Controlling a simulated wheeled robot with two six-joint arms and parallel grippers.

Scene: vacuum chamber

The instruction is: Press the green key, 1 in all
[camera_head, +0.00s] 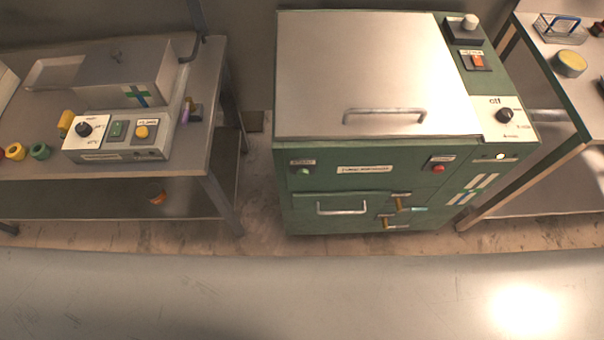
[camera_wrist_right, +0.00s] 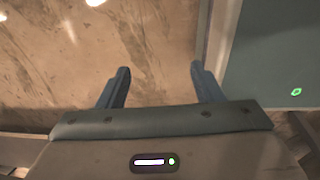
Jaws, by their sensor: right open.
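A small round green key (camera_head: 304,171) sits at the left of the green vacuum chamber's (camera_head: 365,187) front, under a small label. A red key (camera_head: 438,168) sits at the right of the same front. My right gripper (camera_wrist_right: 160,76) is open and empty in the right wrist view, above the floor and apart from a blue-green panel (camera_wrist_right: 275,50) at the right. A small lit green mark (camera_wrist_right: 296,92) shows on that panel; I cannot tell whether it is the key. My left gripper is in neither view.
The chamber has a closed metal lid (camera_head: 375,70) and a dial (camera_head: 505,115). A left table (camera_head: 190,170) bears a control box (camera_head: 110,150) with a green switch (camera_head: 118,130). A right table (camera_head: 550,170) bears a wire basket (camera_head: 560,28). A bare grey surface (camera_head: 250,295) fills the foreground.

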